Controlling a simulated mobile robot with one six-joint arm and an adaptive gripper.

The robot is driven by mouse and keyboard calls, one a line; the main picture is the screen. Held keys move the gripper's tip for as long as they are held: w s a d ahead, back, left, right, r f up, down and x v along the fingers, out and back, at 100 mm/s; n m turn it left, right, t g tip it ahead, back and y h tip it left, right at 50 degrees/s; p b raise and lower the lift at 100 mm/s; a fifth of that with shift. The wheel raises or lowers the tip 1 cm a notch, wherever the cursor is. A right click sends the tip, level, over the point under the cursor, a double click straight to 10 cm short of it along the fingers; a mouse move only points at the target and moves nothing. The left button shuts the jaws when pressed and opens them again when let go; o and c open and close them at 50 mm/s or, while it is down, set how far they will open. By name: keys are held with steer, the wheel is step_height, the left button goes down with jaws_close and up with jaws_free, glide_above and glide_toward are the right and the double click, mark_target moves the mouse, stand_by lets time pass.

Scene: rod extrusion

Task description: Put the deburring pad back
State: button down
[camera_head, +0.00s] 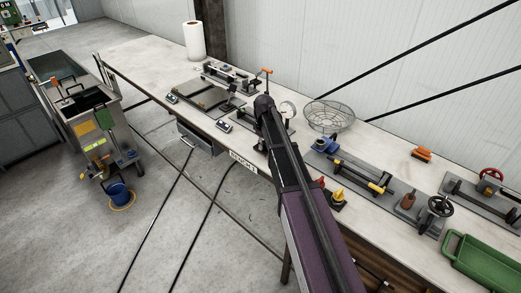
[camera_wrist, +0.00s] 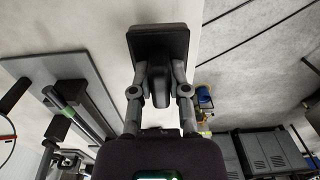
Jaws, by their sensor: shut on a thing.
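The deburring pad (camera_wrist: 158,42) appears to be the dark block with a rounded grip that shows at the top of the wrist view. My gripper (camera_wrist: 159,86) is shut on its grip, with one finger on each side. In the head view, my arm reaches over the bench (camera_head: 140,50), and its end is near the fixtures left of the round dial. The gripper and pad cannot be made out there. The wrist view shows the pale bench surface (camera_wrist: 115,30) behind the pad; I cannot tell whether they touch.
A grey fixture plate (camera_wrist: 30,65) with rods lies left of the pad in the wrist view. In the head view, a wire basket (camera_head: 330,116), an orange brush (camera_head: 422,154), a green tray (camera_head: 485,262) and a paper roll (camera_head: 194,40) stand on the bench. The bench's far left is clear.

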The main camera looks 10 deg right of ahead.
steer(key=shift+w, duration=0.35)
steer(key=shift+w, duration=0.1)
steer(key=shift+w, duration=0.25)
steer(key=shift+w+a+f+b, duration=0.1)
steer(key=shift+w+f+b, duration=0.25)
steer(key=shift+f+b, duration=1.5)
steer(key=shift+f, duration=0.05)
steer(key=shift+f, duration=0.1)
steer(key=c, duration=0.6)
jaws_free()
